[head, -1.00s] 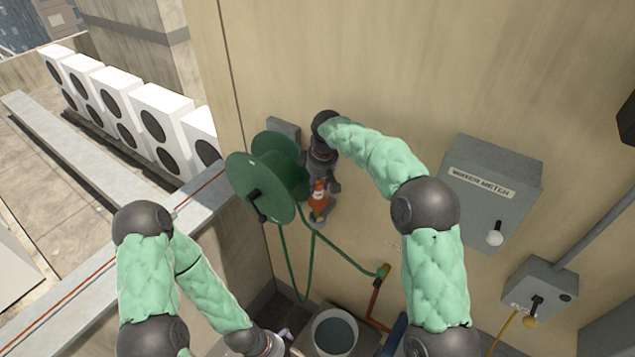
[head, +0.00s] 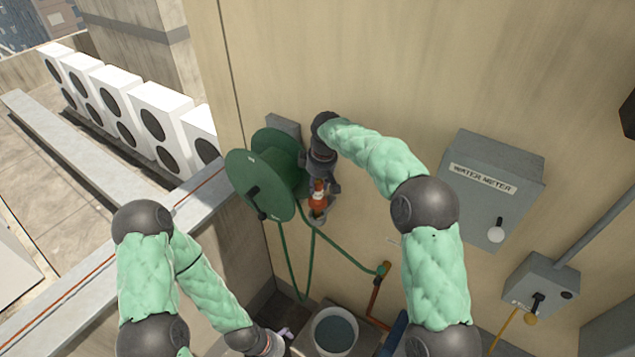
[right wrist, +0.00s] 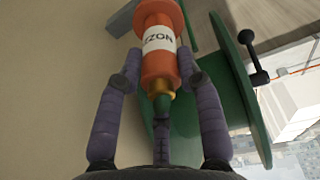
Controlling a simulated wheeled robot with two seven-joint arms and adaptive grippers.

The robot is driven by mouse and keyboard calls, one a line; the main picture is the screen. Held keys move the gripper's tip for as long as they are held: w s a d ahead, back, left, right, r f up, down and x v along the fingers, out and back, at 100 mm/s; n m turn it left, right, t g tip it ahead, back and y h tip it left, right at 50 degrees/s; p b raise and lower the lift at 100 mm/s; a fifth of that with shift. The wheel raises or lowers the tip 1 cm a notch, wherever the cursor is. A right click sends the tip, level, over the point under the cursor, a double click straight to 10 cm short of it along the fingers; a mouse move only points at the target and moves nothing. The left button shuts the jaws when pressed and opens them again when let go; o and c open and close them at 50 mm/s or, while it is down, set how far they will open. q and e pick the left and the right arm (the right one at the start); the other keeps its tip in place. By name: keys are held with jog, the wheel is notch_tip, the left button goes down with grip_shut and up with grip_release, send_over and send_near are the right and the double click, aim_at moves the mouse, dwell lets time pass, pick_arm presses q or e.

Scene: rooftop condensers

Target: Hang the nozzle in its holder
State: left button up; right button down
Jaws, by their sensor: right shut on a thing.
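The orange nozzle (head: 318,201) with a white band is held by my right gripper (head: 321,183), just right of the green hose reel. In the right wrist view, the nozzle (right wrist: 161,62) shows its label, brass collar and green hose end between the two fingers. A pale grey piece (head: 317,220) against the wall just below the nozzle looks like the holder; I cannot tell whether the nozzle touches it or sits in it. My left gripper (head: 286,335) is low at the bottom edge, beside the bucket, and its jaws are too small to read.
The green reel (head: 262,181) with a black crank stands close left of my right gripper. Green hose hangs below and runs to a pipe (head: 376,292). A bucket (head: 335,332) stands below. A water meter box (head: 490,190) and a switch box (head: 540,284) are on the wall at right.

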aim_at(318, 194)
jog(key=shift+f+b, duration=1.3)
jog(key=shift+f, duration=1.2)
dwell(0.5)
jog(key=c, duration=0.7)
grip_release()
jog(key=shift+s, duration=0.1)
jog(key=shift+c, duration=0.2)
notch_tip(318, 194, up, 12)
jog(key=s+d, duration=0.1)
jog(key=s, duration=0.1)
jog(key=shift+d, duration=0.15)
jog(key=shift+f, duration=0.15)
